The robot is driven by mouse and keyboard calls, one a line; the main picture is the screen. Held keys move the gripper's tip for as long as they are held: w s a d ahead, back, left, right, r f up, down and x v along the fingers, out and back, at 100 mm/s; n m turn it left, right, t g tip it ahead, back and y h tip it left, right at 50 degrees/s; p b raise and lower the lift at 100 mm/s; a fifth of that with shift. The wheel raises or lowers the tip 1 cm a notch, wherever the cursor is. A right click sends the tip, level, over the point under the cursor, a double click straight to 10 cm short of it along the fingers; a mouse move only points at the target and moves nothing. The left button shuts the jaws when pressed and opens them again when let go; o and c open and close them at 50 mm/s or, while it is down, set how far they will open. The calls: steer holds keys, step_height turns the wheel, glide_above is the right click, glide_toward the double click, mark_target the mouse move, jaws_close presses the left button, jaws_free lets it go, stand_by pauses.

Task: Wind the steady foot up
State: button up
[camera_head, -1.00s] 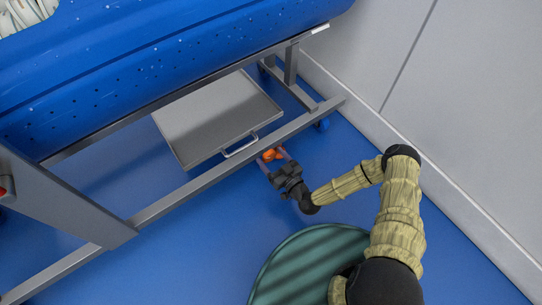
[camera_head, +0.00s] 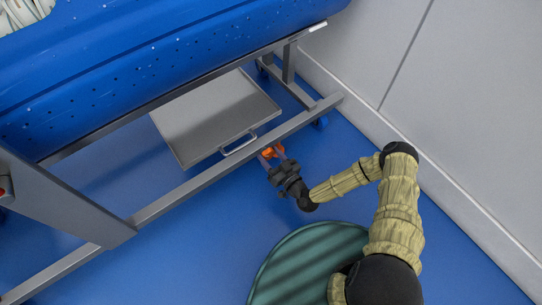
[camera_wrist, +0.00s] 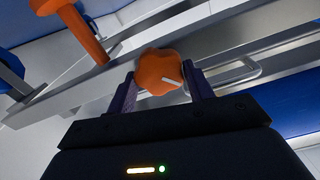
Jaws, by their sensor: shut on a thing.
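The steady foot's orange knob (camera_wrist: 160,71) sits between the two fingers of my gripper (camera_wrist: 160,92) in the wrist view. It is lobed, with a pale pointer mark on its face. My gripper is shut on it. In the head view the orange knob (camera_head: 270,151) shows small at the carrier's lower rail, with my gripper (camera_head: 273,156) around it. The foot below the knob cannot be made out in the head view. A second orange part (camera_wrist: 82,30), a bar with a rounded end, stands at the upper left of the wrist view.
The blue tub (camera_head: 180,60) rests on a grey metal frame (camera_head: 190,190). A grey tray (camera_head: 215,115) with a handle (camera_head: 240,146) lies under it, close to my gripper. A pale wall is at right; blue floor lies open in front.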

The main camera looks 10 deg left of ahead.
steer(key=m, duration=0.5)
steer(key=shift+w+d+f, duration=0.1)
steer(key=shift+w, duration=0.15)
steer(key=shift+s+m, duration=0.1)
steer(key=shift+m, duration=1.8)
steer(key=shift+d, duration=0.1)
steer(key=o, duration=1)
